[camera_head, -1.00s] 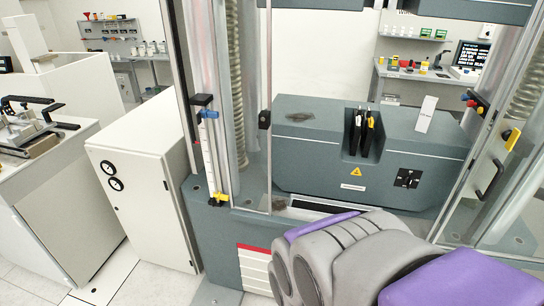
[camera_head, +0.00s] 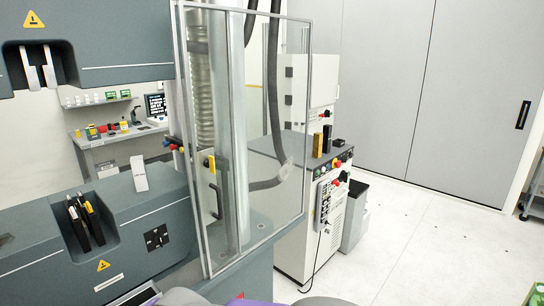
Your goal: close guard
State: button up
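The guard (camera_head: 258,130) is a clear panel in a thin metal frame on the right side of the grey testing machine (camera_head: 130,222). It appears to stand swung out at an angle, and the front of the machine at the left is uncovered. A black handle (camera_head: 215,200) and a yellow part (camera_head: 211,163) show near its left edge; I cannot tell whether they are on the panel or behind it. Upper grips (camera_head: 40,70) and lower grips (camera_head: 82,220) show in the machine. My gripper is not in view; parts of my own body show at the bottom edge.
A control cabinet (camera_head: 310,215) with coloured buttons stands right of the guard, with a dark grey bin (camera_head: 354,215) beside it. White floor (camera_head: 420,250) is open at the right, before grey wall doors (camera_head: 400,90). A workbench (camera_head: 115,140) stands behind the machine.

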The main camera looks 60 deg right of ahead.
aim_at(209, 196)
jog(key=z, duration=1.8)
jog(key=i+j, duration=0.15)
jog(key=i, duration=0.2)
